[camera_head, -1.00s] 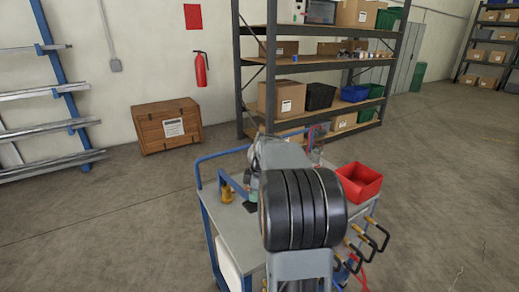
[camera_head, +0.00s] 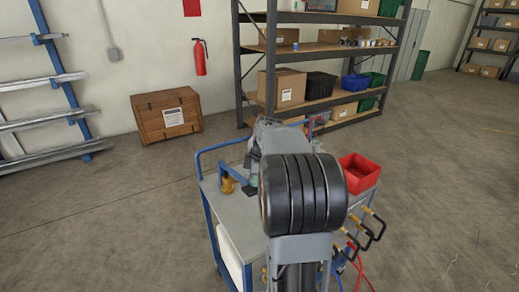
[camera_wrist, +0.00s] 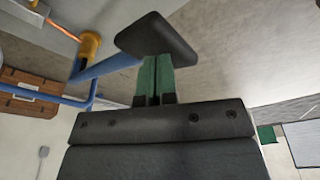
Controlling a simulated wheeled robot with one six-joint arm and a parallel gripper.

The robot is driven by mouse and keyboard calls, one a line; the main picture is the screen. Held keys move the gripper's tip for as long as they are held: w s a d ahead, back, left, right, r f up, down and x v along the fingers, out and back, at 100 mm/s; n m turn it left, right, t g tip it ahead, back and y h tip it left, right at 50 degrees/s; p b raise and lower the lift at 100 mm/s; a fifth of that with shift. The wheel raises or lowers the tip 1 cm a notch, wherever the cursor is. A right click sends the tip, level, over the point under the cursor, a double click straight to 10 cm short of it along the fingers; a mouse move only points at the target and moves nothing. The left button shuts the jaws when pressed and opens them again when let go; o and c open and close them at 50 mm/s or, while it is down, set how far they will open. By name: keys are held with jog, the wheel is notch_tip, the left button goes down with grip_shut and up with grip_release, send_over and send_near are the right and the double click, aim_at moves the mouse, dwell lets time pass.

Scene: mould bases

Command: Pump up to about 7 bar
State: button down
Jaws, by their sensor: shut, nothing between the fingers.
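The pump shows as a blue lever (camera_head: 236,172) beside a brass cylinder (camera_head: 227,184) on the left part of the trolley top. In the wrist view the lever (camera_wrist: 106,67) runs from near the brass cylinder (camera_wrist: 89,45) to a flat black pad (camera_wrist: 156,34). My gripper (camera_wrist: 157,60) has its green fingers shut together with nothing between them. Their tips are at the pad, on its upper side; I cannot tell whether they press on it. In the head view my arm hides most of the gripper and pad. I can make out no pressure gauge reading.
The grey trolley top (camera_head: 236,212) has a blue rail, with a red bin (camera_head: 359,172) at its right. Shelving (camera_head: 330,110) and a wooden crate (camera_head: 167,115) stand behind. Floor is free left and right.

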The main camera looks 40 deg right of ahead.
notch_tip(320, 180, down, 17)
jog(key=b, duration=1.2)
jog(key=shift+r, duration=0.15)
notch_tip(320, 180, up, 18)
jog(key=p, duration=1.3)
dwell(0.4)
notch_tip(320, 180, up, 5)
jog(key=p, duration=0.4)
dwell(0.5)
